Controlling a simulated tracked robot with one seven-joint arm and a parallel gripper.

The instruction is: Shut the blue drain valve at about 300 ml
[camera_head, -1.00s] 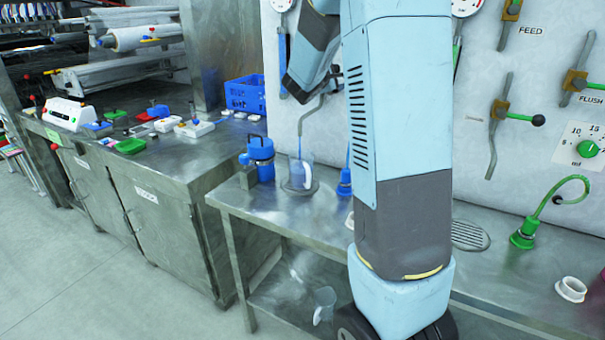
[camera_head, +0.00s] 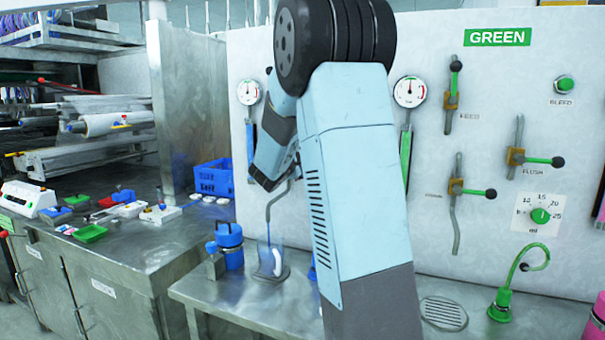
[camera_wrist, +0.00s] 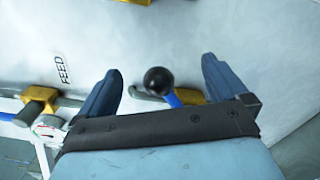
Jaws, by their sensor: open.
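In the wrist view a black ball knob on a blue lever (camera_wrist: 173,99) lies between the two spread dark fingers of my gripper (camera_wrist: 161,66). The fingers are open, and I see no clear contact with the knob. A yellow valve body (camera_wrist: 190,96) shows behind the lever. A clear measuring jug (camera_head: 270,262) stands on the bench below a bent grey spout pipe (camera_head: 279,200). It has a bluish tint, but its liquid level cannot be read.
A blue-lidded canister (camera_head: 230,246) stands left of the jug. A blue crate (camera_head: 214,178) sits behind it. Green-handled valves, including one at the panel's right (camera_head: 470,190), and a dosing dial (camera_head: 540,215) are clear of my arm. A second yellow valve (camera_wrist: 38,100) is left of my gripper.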

